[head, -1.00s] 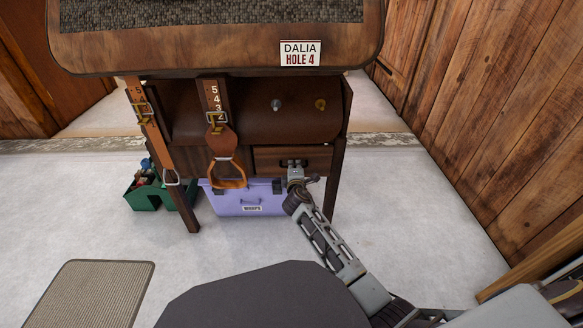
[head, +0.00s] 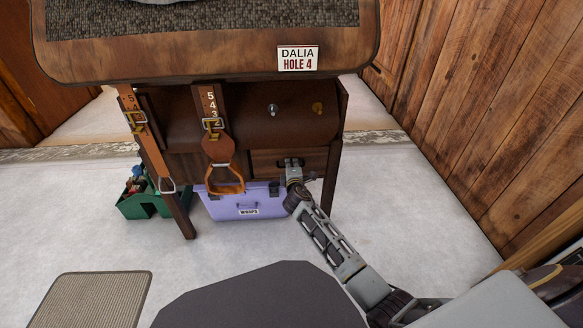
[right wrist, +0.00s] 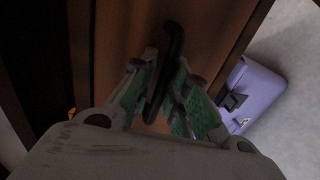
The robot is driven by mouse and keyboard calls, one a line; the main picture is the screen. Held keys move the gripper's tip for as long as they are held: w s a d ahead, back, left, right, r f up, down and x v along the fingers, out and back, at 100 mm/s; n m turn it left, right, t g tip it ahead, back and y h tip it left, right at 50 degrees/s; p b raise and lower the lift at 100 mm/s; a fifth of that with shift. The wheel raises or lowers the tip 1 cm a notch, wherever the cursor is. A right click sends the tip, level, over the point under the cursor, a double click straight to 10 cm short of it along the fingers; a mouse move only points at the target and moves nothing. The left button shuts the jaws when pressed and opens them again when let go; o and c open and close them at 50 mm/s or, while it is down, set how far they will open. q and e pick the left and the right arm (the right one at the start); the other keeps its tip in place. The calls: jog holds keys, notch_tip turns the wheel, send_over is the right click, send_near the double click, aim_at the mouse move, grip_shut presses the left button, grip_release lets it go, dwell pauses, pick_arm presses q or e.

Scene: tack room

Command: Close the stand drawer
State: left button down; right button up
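The wooden stand drawer (head: 266,166) is at the lower right of the saddle stand (head: 185,62), between its legs. From this angle I cannot tell how far its front stands out. Its dark handle (right wrist: 170,48) crosses between the green-padded fingers of my right gripper (right wrist: 167,82) in the right wrist view. The fingers are drawn in close around it. In the head view the right gripper (head: 293,172) is at the drawer front and hides part of the handle. My left gripper is out of view.
A purple wraps box (head: 240,203) is on the floor under the drawer. A green tote (head: 146,203) is further left. Stirrup straps (head: 222,150) hang left of the drawer. A wooden wall (head: 480,110) rises at right. A mat (head: 95,298) lies at front left.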

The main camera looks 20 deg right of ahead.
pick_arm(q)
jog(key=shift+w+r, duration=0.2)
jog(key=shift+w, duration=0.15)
pick_arm(e)
jog(key=shift+s+a, duration=0.1)
jog(key=shift+s, duration=0.05)
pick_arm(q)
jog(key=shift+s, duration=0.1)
pick_arm(e)
jog(key=v, duration=1.1)
jog(key=shift+s, duration=0.3)
jog(key=shift+a+r, duration=0.1)
dwell(0.4)
